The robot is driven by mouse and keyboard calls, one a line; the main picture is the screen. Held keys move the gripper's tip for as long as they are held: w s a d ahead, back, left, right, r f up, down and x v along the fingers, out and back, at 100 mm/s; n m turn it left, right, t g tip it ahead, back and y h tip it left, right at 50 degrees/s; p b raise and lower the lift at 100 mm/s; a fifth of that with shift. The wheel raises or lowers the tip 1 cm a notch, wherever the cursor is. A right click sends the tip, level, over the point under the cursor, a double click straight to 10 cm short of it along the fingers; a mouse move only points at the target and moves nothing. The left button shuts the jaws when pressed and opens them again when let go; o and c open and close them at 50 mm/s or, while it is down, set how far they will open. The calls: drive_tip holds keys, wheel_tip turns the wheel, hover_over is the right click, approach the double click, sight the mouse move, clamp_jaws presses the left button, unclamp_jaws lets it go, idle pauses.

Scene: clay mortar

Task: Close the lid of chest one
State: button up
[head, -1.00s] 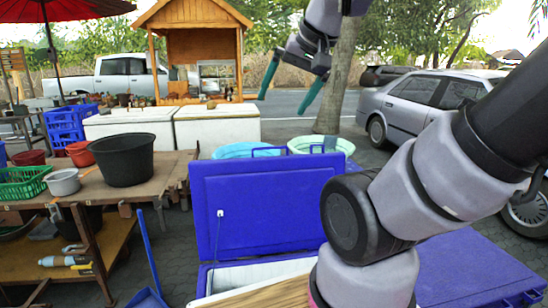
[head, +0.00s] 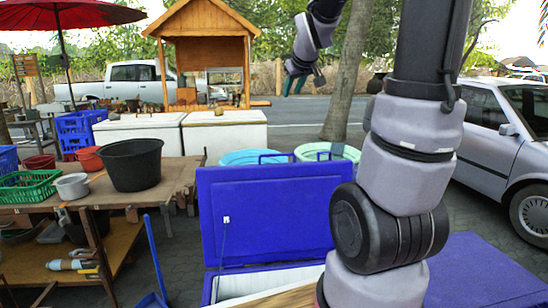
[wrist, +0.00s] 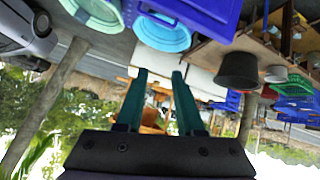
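A blue chest (head: 209,287) with a white inside stands low in front of me in the head view. Its blue lid (head: 270,205) is open and upright, and a thin cord hangs on the lid's inner face. No label shows which chest is chest one. My gripper (head: 296,84) is high above and beyond the lid, apart from it. In the wrist view my gripper (wrist: 158,75) has two teal fingers spread with nothing between them. The lid shows at the top of that upside-down view (wrist: 205,14). My arm hides the chest's right part.
Another blue chest top (head: 490,270) lies flat at the right. A wooden table (head: 185,175) with a black tub (head: 132,165) stands left. Round tubs (head: 330,152) stand behind the lid, white chests (head: 225,132) farther back. A tree trunk (head: 347,75) and a car (head: 500,130) are right.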

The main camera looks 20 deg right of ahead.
sight(274, 155)
drive_tip(key=w+d+f+n+t, duration=0.1)
drive_tip(key=w+d+f+n, duration=0.35)
drive_tip(key=w, duration=0.55)
drive_tip(key=w+d+f+n+t, duration=0.2)
drive_tip(key=w+d+f+n, duration=0.15)
drive_tip(key=w+f, duration=0.45)
drive_tip(key=w+d+f+n+y, duration=0.1)
drive_tip(key=w+f+n+y, duration=0.15)
drive_tip(key=f, duration=0.35)
drive_tip(key=w+f+n+t+y, duration=0.1)
drive_tip(key=w+f+n, duration=0.3)
drive_tip(key=f, duration=0.3)
drive_tip(key=w+d+f+n+y, duration=0.1)
drive_tip(key=w+f+n, duration=0.25)
drive_tip(key=f, duration=0.25)
drive_tip(key=x, duration=1.1)
drive_tip(key=shift+a+r, duration=0.2)
drive_tip(key=shift+r, duration=0.1)
clamp_jaws()
